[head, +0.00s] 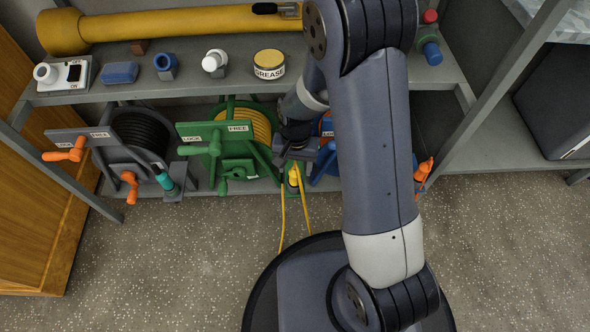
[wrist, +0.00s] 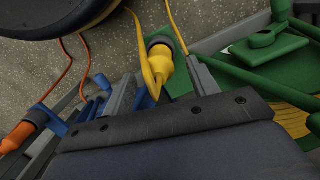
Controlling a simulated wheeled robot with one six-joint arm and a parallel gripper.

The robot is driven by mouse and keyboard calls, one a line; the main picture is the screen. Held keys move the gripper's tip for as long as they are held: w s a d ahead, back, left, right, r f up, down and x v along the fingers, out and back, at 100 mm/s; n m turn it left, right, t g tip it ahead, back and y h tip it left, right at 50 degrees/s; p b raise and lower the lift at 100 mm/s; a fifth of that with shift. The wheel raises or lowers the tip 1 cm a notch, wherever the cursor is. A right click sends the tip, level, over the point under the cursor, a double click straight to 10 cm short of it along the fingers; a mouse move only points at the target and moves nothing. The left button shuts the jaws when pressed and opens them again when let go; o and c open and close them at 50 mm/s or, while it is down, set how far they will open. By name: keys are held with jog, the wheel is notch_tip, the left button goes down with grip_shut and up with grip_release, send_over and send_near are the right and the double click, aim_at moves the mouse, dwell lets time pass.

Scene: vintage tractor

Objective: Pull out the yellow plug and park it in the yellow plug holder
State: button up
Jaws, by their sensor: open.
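The yellow plug (head: 293,178) stands low in front of the green reel (head: 230,140), with yellow cable hanging from it to the floor side. In the wrist view the yellow plug (wrist: 165,67) has a dark grey ring around it. It appears to sit in the yellow plug holder, a small green bracket (head: 293,191) beside the green reel. My gripper (head: 295,160) is right above the plug. In the wrist view its two grey fingers (wrist: 161,78) are open, one on each side of the plug, with gaps between. The holder is mostly hidden by the plug and gripper.
A black reel with a teal plug (head: 165,181) stands left. A blue reel (head: 326,160) is partly hidden behind my arm; its orange plug (head: 423,170) is at right. The shelf above holds a grease tin (head: 269,64), several sockets and a yellow tube (head: 185,22).

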aim_at(294, 182)
jog(key=r, duration=0.2)
jog(key=r+p, duration=0.1)
jog(key=r, duration=0.1)
jog(key=r+p, duration=0.1)
jog(key=r, duration=0.1)
jog(key=shift+w+d+r, duration=0.1)
jog(key=shift+w, duration=0.15)
jog(key=f+b, duration=0.1)
jog(key=f, duration=0.2)
jog(key=f+b, duration=0.2)
jog(key=f, duration=0.2)
jog(key=s+f+b, duration=0.1)
jog(key=f+b, duration=0.1)
jog(key=f, duration=0.1)
jog(key=shift+f, duration=0.4)
jog(key=shift+r+p, duration=0.4)
jog(key=shift+p, duration=0.05)
jog(key=shift+f, duration=0.1)
